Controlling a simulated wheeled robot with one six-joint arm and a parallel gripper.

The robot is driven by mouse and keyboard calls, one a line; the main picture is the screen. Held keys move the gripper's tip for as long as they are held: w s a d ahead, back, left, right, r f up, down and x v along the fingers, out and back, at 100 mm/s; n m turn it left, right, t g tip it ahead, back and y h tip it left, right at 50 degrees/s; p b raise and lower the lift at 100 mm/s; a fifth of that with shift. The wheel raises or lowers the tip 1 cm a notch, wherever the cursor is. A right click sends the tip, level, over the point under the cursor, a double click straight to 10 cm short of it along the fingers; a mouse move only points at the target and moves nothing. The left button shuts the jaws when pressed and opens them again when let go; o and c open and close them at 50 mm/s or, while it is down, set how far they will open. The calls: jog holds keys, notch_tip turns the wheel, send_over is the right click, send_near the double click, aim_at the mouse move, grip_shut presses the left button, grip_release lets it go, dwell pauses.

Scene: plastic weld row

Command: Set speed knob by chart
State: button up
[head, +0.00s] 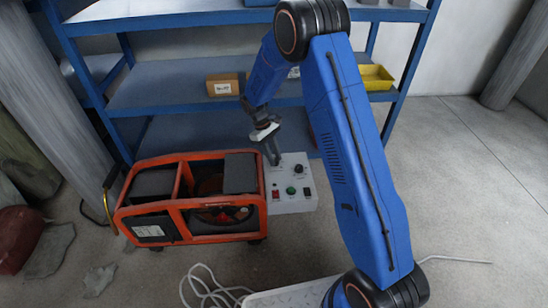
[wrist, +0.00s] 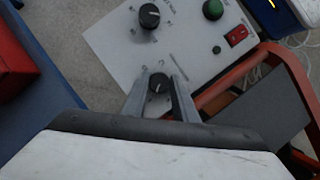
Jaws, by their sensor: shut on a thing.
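A white control box (head: 296,204) stands on the floor at the right end of an orange-framed machine. My gripper (head: 272,158) points down at the box's back left. In the wrist view, my gripper (wrist: 160,88) is shut on a small dark knob (wrist: 158,83) with a ring of marks around it. A larger black knob (wrist: 149,16) sits beside it on the panel and also shows in the head view (head: 298,168). The panel's print is too small to read. I cannot make out a chart.
The panel also has a green button (wrist: 213,9) and a red switch (wrist: 237,36). The orange-framed machine (head: 190,230) stands close on the left. Blue shelving (head: 200,117) is behind, with a cardboard box (head: 222,85) and a yellow bin (head: 376,77). A white cable (head: 205,290) lies in front.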

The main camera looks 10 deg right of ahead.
jog(key=shift+m, duration=0.6)
jog(key=shift+g, duration=0.3)
jog(key=o, duration=1)
jog(key=shift+o, duration=0.2)
jog(key=shift+r, duration=0.1)
jog(key=v, duration=1.7)
jog(key=shift+d+r, duration=0.2)
jog(key=shift+d, duration=0.05)
